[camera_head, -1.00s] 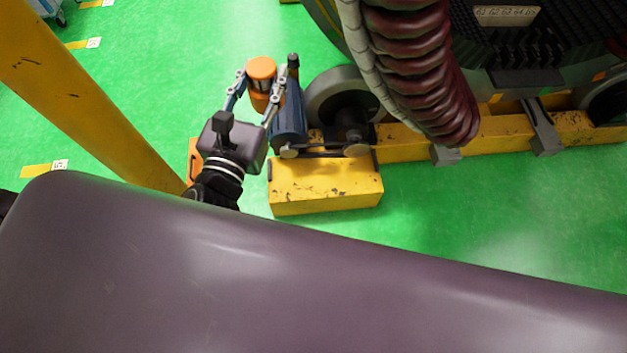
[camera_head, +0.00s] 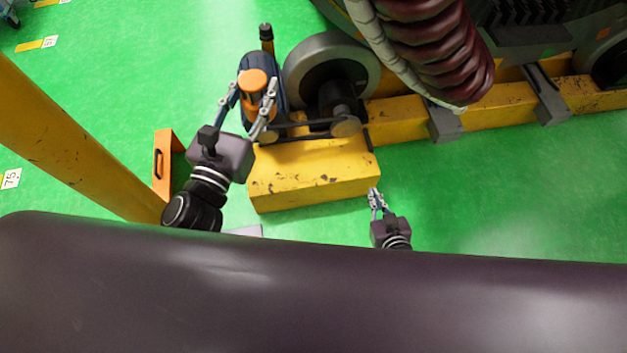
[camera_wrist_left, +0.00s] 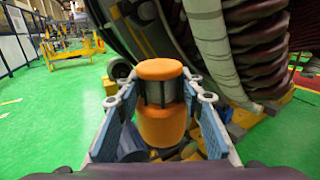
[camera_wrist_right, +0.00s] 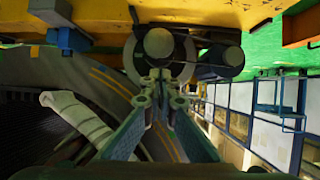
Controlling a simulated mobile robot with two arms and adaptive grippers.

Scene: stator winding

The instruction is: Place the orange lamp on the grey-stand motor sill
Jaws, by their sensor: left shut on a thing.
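The orange lamp (camera_head: 253,80) has an orange cap and base with a dark barred middle; it also shows upright in the left wrist view (camera_wrist_left: 160,127). My left gripper (camera_head: 249,98) is shut on it, one finger on each side. In the head view the lamp overlaps the dark blue motor (camera_head: 270,66); contact cannot be told. A worn yellow sill block (camera_head: 315,180) lies in front of the motor and pulley. My right gripper (camera_head: 376,197) is empty at that block's lower right corner, its fingertips close together with a narrow gap (camera_wrist_right: 161,98).
A grey wheel (camera_head: 318,52) and a large ribbed dark red coil (camera_head: 440,45) stand right of the motor. Grey brackets (camera_head: 446,122) sit on the yellow beam (camera_head: 490,107). A yellow post (camera_head: 75,140) and an orange bracket (camera_head: 163,170) are left. Green floor lies between.

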